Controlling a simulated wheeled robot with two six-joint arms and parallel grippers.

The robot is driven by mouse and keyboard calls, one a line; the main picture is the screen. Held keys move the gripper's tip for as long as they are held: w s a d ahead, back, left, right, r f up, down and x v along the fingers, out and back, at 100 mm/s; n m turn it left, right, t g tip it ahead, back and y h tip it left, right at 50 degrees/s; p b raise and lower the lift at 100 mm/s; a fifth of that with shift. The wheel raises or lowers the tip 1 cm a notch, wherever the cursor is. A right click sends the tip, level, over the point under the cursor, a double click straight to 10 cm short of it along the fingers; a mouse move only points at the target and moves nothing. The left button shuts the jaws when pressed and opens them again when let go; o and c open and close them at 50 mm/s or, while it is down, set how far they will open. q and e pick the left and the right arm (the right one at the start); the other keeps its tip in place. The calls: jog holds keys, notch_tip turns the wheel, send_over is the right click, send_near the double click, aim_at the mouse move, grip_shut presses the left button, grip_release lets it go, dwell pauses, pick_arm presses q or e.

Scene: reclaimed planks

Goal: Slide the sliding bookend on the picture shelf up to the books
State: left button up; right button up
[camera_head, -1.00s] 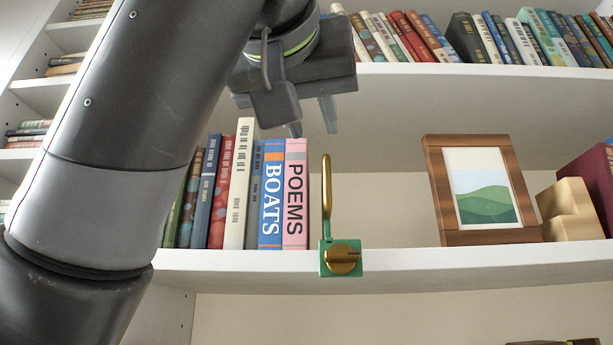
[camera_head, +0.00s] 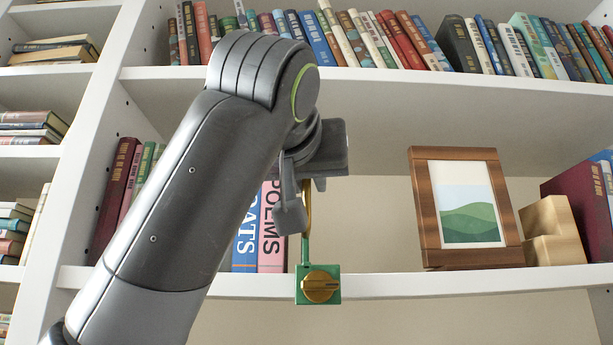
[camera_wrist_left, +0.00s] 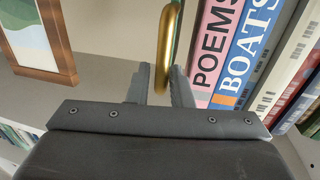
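The sliding bookend has a green base with a brass knob (camera_head: 319,287) on the front edge of the picture shelf (camera_head: 390,284). A green post rises from it to a tall gold loop, which also shows in the left wrist view (camera_wrist_left: 169,30). The books, with pink POEMS (camera_head: 271,240) and blue BOATS (camera_head: 245,245) at the near end, stand upright just left of the bookend, with a narrow gap between. My left gripper (camera_head: 303,205) is at the loop and hides part of it. In the left wrist view its fingers (camera_wrist_left: 161,82) stand apart with the loop between them.
A wooden picture frame (camera_head: 425,210) and a wooden block (camera_head: 551,233) stand on the shelf to the right. Clear shelf lies between bookend and frame. A row of books (camera_head: 420,40) fills the shelf above.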

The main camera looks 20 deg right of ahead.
pick_arm(q)
grip_shut()
jog(key=shift+w+a+b, duration=0.25)
jog(key=shift+a+b, duration=0.2)
jog(key=shift+a, duration=0.55)
jog(key=shift+o, duration=1)
grip_release()
jog(key=shift+d, duration=0.15)
